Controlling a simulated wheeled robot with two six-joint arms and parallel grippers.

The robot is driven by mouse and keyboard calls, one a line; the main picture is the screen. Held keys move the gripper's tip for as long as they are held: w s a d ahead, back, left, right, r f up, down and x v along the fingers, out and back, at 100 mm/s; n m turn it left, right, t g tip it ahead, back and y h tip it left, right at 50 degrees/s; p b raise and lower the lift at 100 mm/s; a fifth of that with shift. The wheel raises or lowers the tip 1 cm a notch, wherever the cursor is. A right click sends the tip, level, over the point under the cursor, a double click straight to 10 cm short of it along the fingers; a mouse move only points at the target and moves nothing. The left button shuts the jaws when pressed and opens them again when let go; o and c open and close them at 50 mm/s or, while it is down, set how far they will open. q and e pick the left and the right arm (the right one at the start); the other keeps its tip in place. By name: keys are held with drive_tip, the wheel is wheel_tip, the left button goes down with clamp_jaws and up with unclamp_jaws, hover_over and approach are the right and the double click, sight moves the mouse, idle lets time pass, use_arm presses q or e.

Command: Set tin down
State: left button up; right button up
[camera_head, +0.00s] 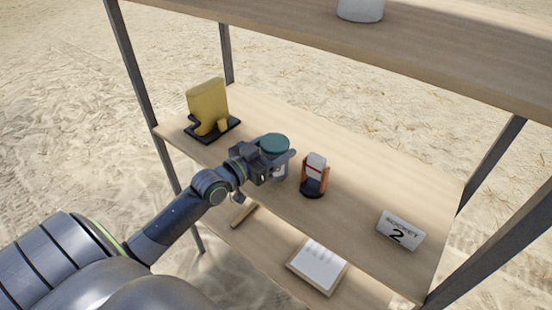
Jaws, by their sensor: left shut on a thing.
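The tin (274,144) shows a round teal-green top at the middle shelf of the wooden rack. My left gripper (280,165) is shut on the tin, with its fingers around the tin's side. The tin's lower part is mostly hidden by the gripper, so I cannot tell whether it touches the shelf board (350,215). My right gripper is not in view.
A yellow object on a black stand (208,107) is at the shelf's left end. A small orange and white item on a dark base (315,177) stands just right of the tin. A framed sheet (318,265) lies on the lower shelf.

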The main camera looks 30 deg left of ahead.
use_arm(q)
wheel_tip(320, 180, down, 2)
drive_tip(key=shift+b, duration=0.35)
drive_tip(key=shift+f, duration=0.45)
drive_tip(key=shift+f+b, duration=0.1)
drive_tip(key=shift+b, duration=0.25)
drive_tip(key=o, duration=1.1)
drive_tip(key=shift+o, duration=0.2)
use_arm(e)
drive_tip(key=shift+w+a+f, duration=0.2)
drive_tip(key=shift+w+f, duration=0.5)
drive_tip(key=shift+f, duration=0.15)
use_arm(q)
drive_tip(key=shift+s+r+p, duration=0.1)
drive_tip(key=shift+r+p, duration=0.1)
drive_tip(key=shift+p, duration=0.1)
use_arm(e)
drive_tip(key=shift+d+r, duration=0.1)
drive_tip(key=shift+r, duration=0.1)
